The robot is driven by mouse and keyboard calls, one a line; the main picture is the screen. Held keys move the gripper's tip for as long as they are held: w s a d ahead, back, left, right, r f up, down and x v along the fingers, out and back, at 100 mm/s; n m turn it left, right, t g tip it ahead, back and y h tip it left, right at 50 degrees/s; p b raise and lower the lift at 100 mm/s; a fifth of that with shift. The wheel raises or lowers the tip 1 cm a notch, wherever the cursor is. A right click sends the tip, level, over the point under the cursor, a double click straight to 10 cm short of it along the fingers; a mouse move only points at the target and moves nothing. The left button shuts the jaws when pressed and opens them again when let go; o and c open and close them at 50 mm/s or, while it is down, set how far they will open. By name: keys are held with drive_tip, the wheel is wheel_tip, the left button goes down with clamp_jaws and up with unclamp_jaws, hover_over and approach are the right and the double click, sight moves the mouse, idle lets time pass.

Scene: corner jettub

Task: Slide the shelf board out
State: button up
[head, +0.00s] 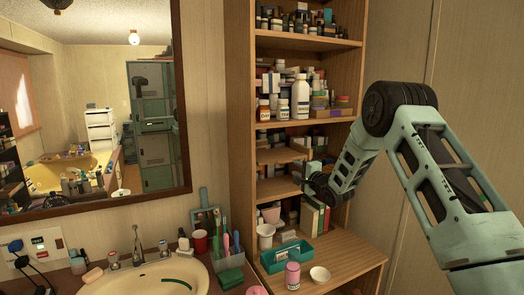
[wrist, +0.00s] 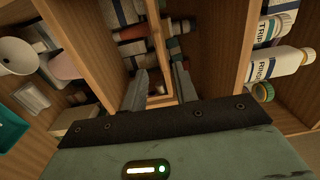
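The wooden shelf unit (head: 240,130) stands right of the mirror, with several boards. A short middle board (head: 279,156) sits below the board with the white bottles, and its front edge shows in the wrist view (wrist: 154,30). My gripper (head: 308,180) is at the front of the unit, by this middle level. In the wrist view its two fingers (wrist: 160,88) are apart and point into the shelves, near the wooden board edge. I cannot tell whether they touch the board. My wrist hides part of the board in the head view.
Bottles (head: 300,97) crowd the board above, close to my gripper in the wrist view. A sink (head: 150,280) is at lower left.

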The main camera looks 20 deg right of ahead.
sight(286, 161)
drive_tip(key=shift+w+a+r, duration=0.1)
drive_tip(key=shift+w, duration=3.85)
clamp_jaws()
drive_tip(key=shift+r+p, duration=0.3)
drive_tip(key=shift+p, duration=0.05)
drive_tip(key=shift+r, duration=0.35)
drive_tip(key=shift+r, duration=0.2)
